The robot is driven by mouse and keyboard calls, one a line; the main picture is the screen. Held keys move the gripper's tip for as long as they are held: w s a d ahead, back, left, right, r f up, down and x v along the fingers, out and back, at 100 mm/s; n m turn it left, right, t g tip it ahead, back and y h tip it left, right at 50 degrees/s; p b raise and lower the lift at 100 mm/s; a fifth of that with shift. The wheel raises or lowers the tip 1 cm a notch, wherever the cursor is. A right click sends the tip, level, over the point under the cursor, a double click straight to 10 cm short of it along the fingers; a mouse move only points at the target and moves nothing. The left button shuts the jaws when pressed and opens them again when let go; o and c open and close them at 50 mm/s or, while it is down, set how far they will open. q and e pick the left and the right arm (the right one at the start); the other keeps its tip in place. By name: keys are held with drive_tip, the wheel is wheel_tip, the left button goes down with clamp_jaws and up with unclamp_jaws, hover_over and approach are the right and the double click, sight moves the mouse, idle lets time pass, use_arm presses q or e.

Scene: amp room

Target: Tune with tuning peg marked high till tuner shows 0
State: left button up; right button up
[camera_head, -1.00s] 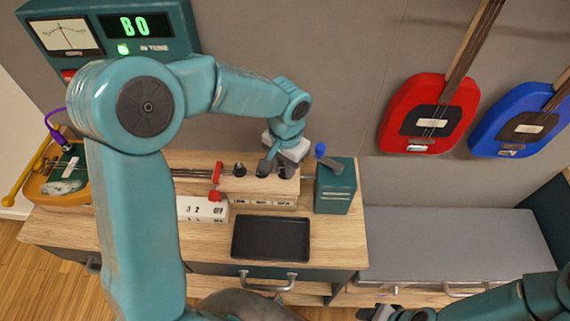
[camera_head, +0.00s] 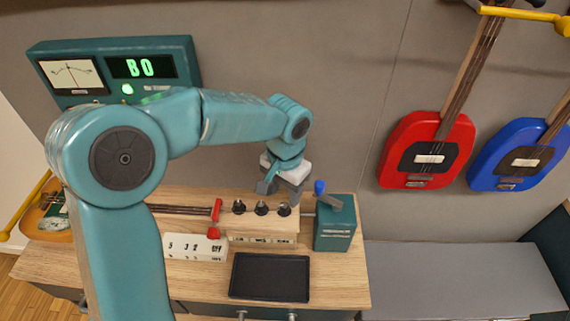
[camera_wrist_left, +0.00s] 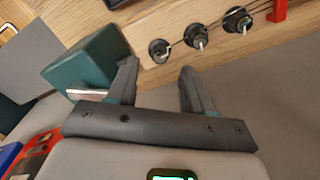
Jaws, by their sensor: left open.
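The tuner (camera_head: 115,70) stands at the upper left, with a dial and a green readout that looks like B0. A round green light (camera_head: 127,89) beside the readout is lit. Three dark tuning pegs stand in a row on the wooden headstock block (camera_head: 263,225); their labels are too blurred to read surely. The rightmost peg (camera_head: 284,209) is nearest the green box, and in the left wrist view that peg (camera_wrist_left: 158,50) lies just beyond the fingertips. My left gripper (camera_head: 280,187) is open and empty, behind the pegs; its fingers (camera_wrist_left: 157,66) are apart. My right gripper is out of view.
A green box (camera_head: 335,225) with a blue-knobbed crank stands right of the pegs. Red (camera_head: 427,155) and blue (camera_head: 520,155) guitars hang on the wall.

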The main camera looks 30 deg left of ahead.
sight(285, 206)
use_arm(q)
wheel_tip(285, 206, up, 12)
drive_tip(key=shift+d+f, duration=0.15)
drive_tip(key=shift+f, duration=0.1)
idle(0.3)
